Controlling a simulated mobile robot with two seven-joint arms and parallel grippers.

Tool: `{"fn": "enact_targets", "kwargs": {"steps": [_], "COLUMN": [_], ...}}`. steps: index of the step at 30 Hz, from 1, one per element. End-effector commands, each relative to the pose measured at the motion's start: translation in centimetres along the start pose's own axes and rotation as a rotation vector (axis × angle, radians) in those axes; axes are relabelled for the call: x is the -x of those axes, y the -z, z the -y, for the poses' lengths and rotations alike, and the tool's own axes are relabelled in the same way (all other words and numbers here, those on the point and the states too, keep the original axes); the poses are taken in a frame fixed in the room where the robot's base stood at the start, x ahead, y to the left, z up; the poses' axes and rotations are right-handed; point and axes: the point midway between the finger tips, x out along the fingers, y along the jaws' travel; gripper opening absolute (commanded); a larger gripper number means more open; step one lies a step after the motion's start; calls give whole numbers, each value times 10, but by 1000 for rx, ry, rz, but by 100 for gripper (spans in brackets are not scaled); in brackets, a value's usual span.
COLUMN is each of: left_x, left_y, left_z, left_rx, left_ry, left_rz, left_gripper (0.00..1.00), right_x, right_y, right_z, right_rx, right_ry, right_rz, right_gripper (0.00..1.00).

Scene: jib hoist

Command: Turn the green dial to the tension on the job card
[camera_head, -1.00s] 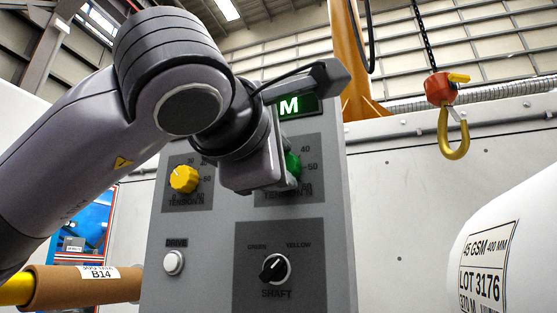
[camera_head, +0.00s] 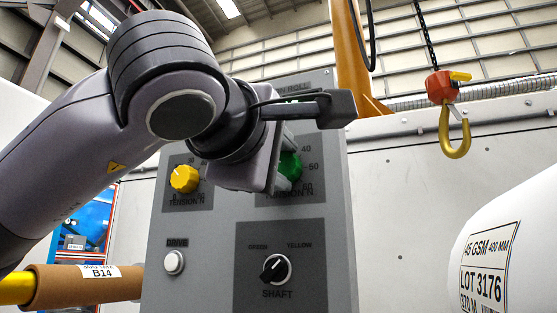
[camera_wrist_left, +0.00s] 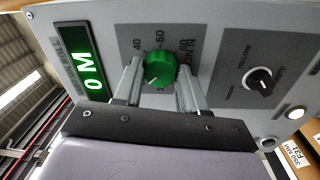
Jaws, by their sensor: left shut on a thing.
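The green dial (camera_head: 290,166) is on the upper right of the grey control panel (camera_head: 190,230), partly hidden by my left gripper (camera_head: 285,172) in the head view. In the left wrist view the green dial (camera_wrist_left: 160,69) sits between the two fingers of my left gripper (camera_wrist_left: 160,80), which is shut on it. Marks 40 and 50 show around the dial; other marks are partly covered. The dial's exact setting is hard to read. A job card cannot be made out for certain. My right gripper is not in view.
A yellow dial (camera_head: 184,179) sits left of the green one. Below are a white DRIVE button (camera_head: 174,262) and a black SHAFT switch (camera_head: 275,268). A lit green display (camera_wrist_left: 88,62) shows in the wrist view. A hoist hook (camera_head: 454,130) hangs at right, above a labelled white roll (camera_head: 520,235).

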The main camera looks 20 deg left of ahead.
Motion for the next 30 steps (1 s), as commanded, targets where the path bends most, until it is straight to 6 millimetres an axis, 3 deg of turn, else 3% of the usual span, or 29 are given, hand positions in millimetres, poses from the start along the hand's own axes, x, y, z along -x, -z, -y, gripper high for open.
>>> {"fn": "enact_targets", "kwargs": {"steps": [3,4,6,17,30], "left_x": [0,0,0,7,68], "left_y": [-1,-1,-1,-1,-1], "left_z": [0,0,0,1,1], "left_rx": [-1,-1,0,1,0], "left_ry": [0,0,0,-1,-1], "left_rz": [2,2,2,1,2], "left_gripper": [10,51,66,66,66], "right_x": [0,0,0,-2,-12], "right_y": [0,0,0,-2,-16], "right_z": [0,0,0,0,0], "right_rx": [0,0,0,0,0], "right_ry": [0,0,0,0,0], "right_rz": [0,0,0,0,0], "right_gripper": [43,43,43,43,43]}}
